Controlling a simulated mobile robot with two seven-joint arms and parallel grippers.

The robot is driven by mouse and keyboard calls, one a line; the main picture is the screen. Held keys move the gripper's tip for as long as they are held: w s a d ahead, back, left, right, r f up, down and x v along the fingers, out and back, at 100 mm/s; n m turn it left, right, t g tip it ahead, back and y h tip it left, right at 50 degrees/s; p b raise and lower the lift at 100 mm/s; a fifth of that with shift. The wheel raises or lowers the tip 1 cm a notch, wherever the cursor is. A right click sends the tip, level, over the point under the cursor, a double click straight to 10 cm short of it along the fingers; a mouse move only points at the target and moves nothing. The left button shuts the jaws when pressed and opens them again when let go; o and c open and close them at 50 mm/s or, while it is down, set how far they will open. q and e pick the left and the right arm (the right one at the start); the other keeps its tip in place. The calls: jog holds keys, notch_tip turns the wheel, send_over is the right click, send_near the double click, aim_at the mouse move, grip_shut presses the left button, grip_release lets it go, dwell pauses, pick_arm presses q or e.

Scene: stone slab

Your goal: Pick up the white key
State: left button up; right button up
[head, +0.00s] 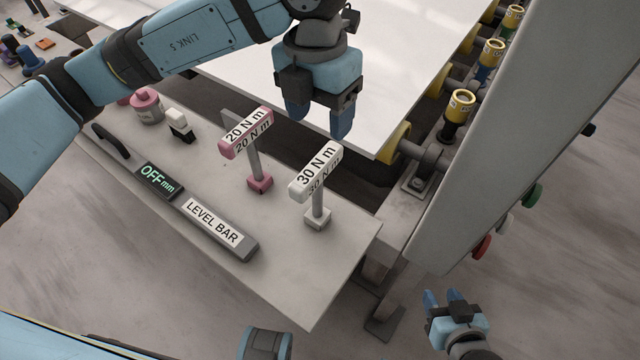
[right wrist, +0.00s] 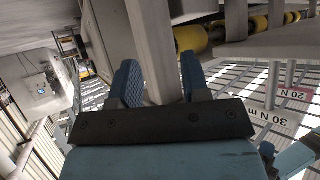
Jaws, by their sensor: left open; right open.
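The white key (head: 318,172) is a T-shaped tool with a white handle marked 30 N m. It stands upright on a small white base near the right end of the grey slab (head: 320,270). Its white label also shows at the right of the right wrist view (right wrist: 278,117). My left gripper (head: 320,120) is open and empty, pointing down just behind and above the white key, apart from it. My right gripper (head: 443,297) is open and empty, low and right of the slab; its fingers (right wrist: 158,78) show in the right wrist view, with a grey post seen between them.
A similar pink key (head: 247,133) marked 20 N m stands left of the white one. A level bar (head: 213,222), a pink pot (head: 146,106) and a small white-and-black item (head: 180,125) share the slab. A grey frame (head: 520,130) with yellow rollers rises at right.

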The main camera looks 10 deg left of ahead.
aim_at(317, 164)
pick_arm(q)
jog(key=shift+t+y, duration=0.3)
jog(key=shift+y, duration=0.1)
jog(key=f, duration=0.5)
jog(key=a+f+b, duration=0.1)
jog(key=f, duration=0.2)
jog(key=shift+w+f, duration=0.1)
jog(key=shift+w, duration=0.3)
jog(key=shift+w+d+f+b, duration=0.1)
jog(key=shift+f+b, duration=0.05)
jog(key=shift+f, duration=1.2)
jog(key=shift+d+f+b, duration=0.1)
jog(key=shift+f+b, duration=0.05)
jog(key=shift+f, duration=1.15)
jog(key=shift+f+b, duration=0.2)
jog(key=shift+b, duration=0.15)
